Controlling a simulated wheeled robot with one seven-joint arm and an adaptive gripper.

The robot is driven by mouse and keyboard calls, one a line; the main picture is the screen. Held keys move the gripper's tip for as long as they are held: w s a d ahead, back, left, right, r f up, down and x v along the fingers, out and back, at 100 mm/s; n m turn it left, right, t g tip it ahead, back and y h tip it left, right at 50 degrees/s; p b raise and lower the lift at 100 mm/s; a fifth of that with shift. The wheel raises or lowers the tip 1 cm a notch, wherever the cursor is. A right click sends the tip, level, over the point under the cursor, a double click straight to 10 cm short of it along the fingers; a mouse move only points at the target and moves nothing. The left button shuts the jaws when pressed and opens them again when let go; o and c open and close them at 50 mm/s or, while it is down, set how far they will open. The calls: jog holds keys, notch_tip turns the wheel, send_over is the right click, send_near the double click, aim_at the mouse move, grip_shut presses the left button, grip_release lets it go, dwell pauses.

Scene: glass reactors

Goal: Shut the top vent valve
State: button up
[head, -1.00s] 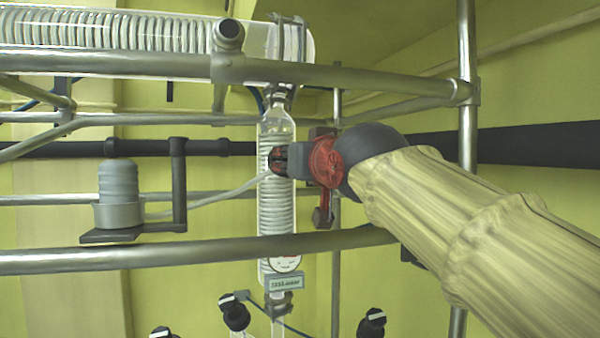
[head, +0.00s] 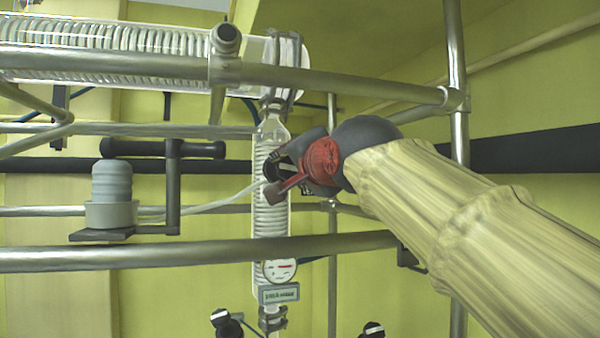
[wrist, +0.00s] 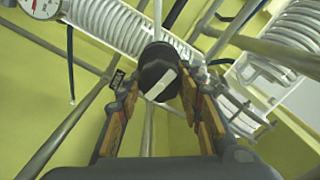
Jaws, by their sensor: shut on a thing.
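A black valve knob (wrist: 157,68) with a white pointer mark sits between the two fingers of my gripper (wrist: 162,90) in the wrist view, which is shut on it. It looks like the top vent valve; no label on it can be read. The white mark runs on a slant across the knob's face. In the head view my gripper (head: 277,166) is at the upper part of the upright glass coil column (head: 270,212), and its dark fingers and red housing largely hide the knob there.
Metal frame bars (head: 330,80) run above and below my gripper (head: 200,254). A horizontal glass coil condenser (head: 110,45) lies at the top left. A gauge (head: 280,270) is on the column's lower part. Other black knobs (head: 226,322) stand at the bottom. A grey cylinder (head: 112,182) is at left.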

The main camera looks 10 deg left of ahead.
jog(key=m, duration=0.2)
jog(key=f+m+b, duration=0.1)
jog(key=m, duration=0.2)
jog(key=shift+w+m, duration=0.15)
jog(key=shift+m, duration=0.15)
jog(key=m+b, duration=0.1)
jog(key=m, duration=0.4)
jog(key=shift+a, duration=0.1)
jog(key=m, duration=0.5)
jog(key=shift+m+b, duration=0.3)
jog(key=shift+m, duration=0.1)
jog(key=m, duration=0.5)
jog(key=shift+f+b, duration=0.1)
jog(key=shift+b, duration=0.2)
jog(key=shift+m, duration=0.4)
jog(key=o, duration=1.2)
jog(key=shift+s+r, duration=0.2)
jog(key=shift+r, duration=0.1)
